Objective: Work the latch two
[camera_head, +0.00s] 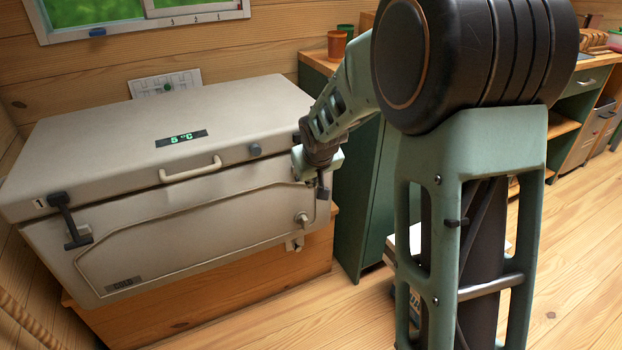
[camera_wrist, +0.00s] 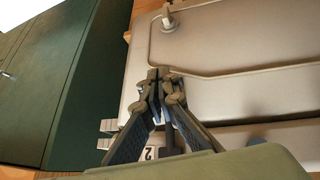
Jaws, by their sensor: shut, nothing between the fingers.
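The white cooler box (camera_head: 150,210) has its lid (camera_head: 110,130) down. Latch one (camera_head: 69,222), a dark lever beside the label 1, hangs down over the seam at the left. The label 2 (camera_wrist: 149,154) shows at the other end in the wrist view. Latch two is mostly hidden behind my fingers; a dark bluish piece beside the label may be part of it. My gripper (camera_wrist: 165,75) is shut and empty, its fingertips in front of the cooler face just past the seam. In the head view my gripper (camera_head: 322,185) is at the cooler's right front corner; contact is unclear.
The cooler stands on a wooden base (camera_head: 230,292). A drain plug (camera_head: 302,219) sits low on its front right, also in the wrist view (camera_wrist: 168,20). A pale handle (camera_head: 190,169) juts from the lid. A green cabinet (camera_head: 352,200) stands close on the right.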

